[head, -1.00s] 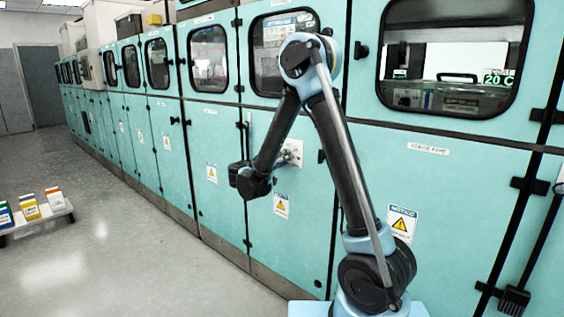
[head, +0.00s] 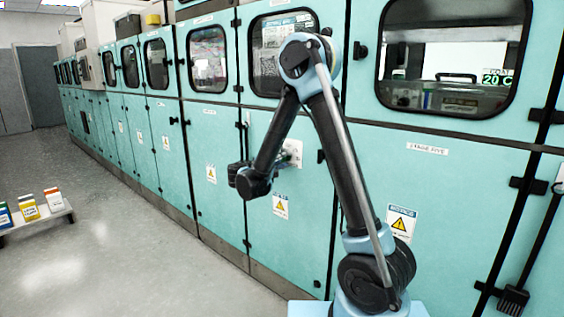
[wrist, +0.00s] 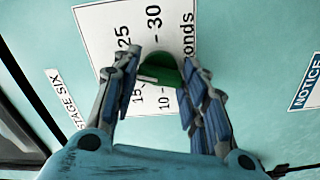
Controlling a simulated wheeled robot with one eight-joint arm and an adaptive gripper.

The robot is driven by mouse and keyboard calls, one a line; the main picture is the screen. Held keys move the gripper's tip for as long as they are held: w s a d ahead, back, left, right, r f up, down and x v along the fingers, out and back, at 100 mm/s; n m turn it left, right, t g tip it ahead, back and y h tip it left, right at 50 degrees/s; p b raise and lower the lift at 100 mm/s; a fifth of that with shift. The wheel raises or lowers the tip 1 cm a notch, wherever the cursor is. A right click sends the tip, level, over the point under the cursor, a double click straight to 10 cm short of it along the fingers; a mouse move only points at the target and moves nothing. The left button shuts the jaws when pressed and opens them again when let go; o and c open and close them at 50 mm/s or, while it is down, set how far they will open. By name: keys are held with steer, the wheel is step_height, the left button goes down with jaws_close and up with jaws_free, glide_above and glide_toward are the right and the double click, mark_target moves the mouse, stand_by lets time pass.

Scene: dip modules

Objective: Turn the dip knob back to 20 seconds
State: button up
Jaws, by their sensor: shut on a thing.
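The green dip knob (wrist: 161,72) shows in the wrist view between the two fingers of my gripper (wrist: 160,62), which is shut on it. The knob sits on a white dial plate (wrist: 112,22) marked 10, 15, 25 and 30, with part of the word "seconds". The 20 mark does not show, and I cannot tell where the knob points. In the head view the dial plate (head: 294,151) is on a teal cabinet door, partly behind my arm; the knob cannot be made out there.
A "STAGE SIX" label (wrist: 66,98) and a notice sign (wrist: 306,85) flank the plate. The row of teal cabinets (head: 220,150) has door handles and hinges standing out. A low stand with several small boxes (head: 28,208) is at the left; the floor between is clear.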

steer(key=shift+a+f+n, duration=0.1)
steer(key=shift+n, duration=1.6)
steer(key=o, duration=1.1)
steer(key=shift+w, duration=0.1)
steer(key=shift+c, duration=0.2)
steer(key=v, duration=1.2)
